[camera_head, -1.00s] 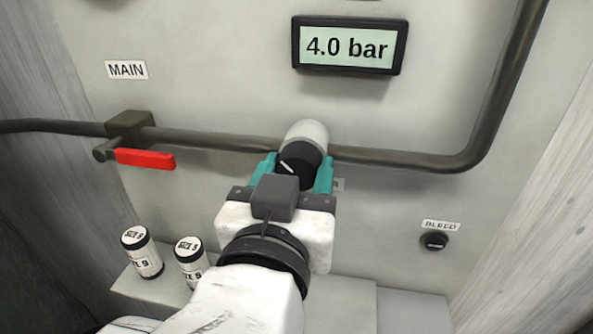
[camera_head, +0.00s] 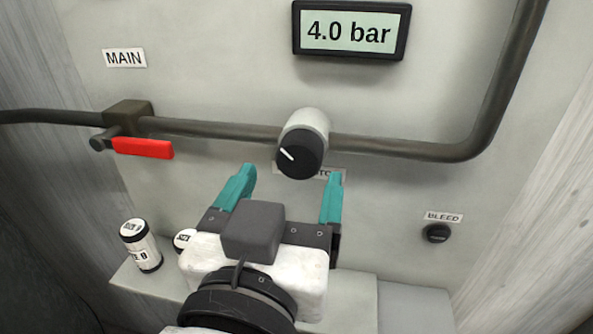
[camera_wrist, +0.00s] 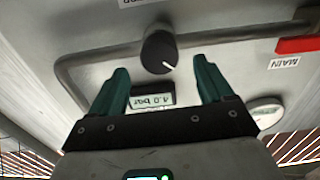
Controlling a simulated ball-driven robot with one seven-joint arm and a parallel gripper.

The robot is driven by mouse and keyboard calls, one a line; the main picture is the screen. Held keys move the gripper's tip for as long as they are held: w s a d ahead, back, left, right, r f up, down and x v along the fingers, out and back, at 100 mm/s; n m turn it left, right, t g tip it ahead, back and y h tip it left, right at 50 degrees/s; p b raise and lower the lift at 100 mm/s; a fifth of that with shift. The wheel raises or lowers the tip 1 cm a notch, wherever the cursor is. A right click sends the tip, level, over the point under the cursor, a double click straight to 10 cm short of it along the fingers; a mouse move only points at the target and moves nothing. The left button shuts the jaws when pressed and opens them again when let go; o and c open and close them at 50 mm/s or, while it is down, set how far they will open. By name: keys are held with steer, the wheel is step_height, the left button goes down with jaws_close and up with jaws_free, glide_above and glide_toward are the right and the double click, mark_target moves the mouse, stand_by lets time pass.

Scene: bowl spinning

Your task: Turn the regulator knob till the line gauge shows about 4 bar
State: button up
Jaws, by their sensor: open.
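The black regulator knob (camera_head: 299,156) sits on its pale round housing on the pipe. Its white line points to the upper left in the head view. The line gauge (camera_head: 351,31) above it reads 4.0 bar. My gripper (camera_head: 291,183) is open and empty, below the knob and apart from it, with its teal fingers spread. In the wrist view the knob (camera_wrist: 160,52) shows beyond the two fingertips of my gripper (camera_wrist: 162,75), and the gauge (camera_wrist: 152,99) appears upside down between the fingers. The label under the knob is partly hidden.
A valve with a red handle (camera_head: 143,148) is on the pipe at left, under the MAIN label (camera_head: 125,58). A black BLEED knob (camera_head: 437,233) is at lower right. Two labelled canisters, one (camera_head: 142,245) clear and one (camera_head: 184,240) mostly hidden, stand on the ledge (camera_head: 352,300).

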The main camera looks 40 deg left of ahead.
steer(key=v, duration=0.6)
steer(key=shift+b, duration=0.4)
steer(key=w+d+f+m+g+h, duration=0.15)
steer(key=w+d+f+h, duration=0.25)
steer(key=w+d+f, duration=0.45)
steer(key=w+d+f+g+h, duration=0.2)
steer(key=w+d+f+h, duration=0.3)
steer(key=d+f, duration=0.55)
steer(key=d+f+g, duration=0.2)
steer(key=d+f, duration=0.5)
steer(key=f, duration=0.2)
steer(key=s+d+f+m+g+h, duration=0.2)
steer(key=s+d+f+m+g, duration=0.3)
steer(key=d+f, duration=0.55)
steer(key=s+d+f+g, duration=0.2)
steer(key=s+d+f, duration=0.1)
steer(key=s, duration=0.4)
steer(key=s+d+f+g+y, duration=0.1)
steer(key=s+d+f, duration=0.3)
steer(key=s, duration=0.3)
steer(key=shift+s+d+f+g, duration=0.2)
steer(key=shift+s+f+g, duration=0.15)
steer(key=shift+f, duration=0.5)
steer(key=shift+w+m, duration=0.1)
steer(key=shift+m, duration=0.15)
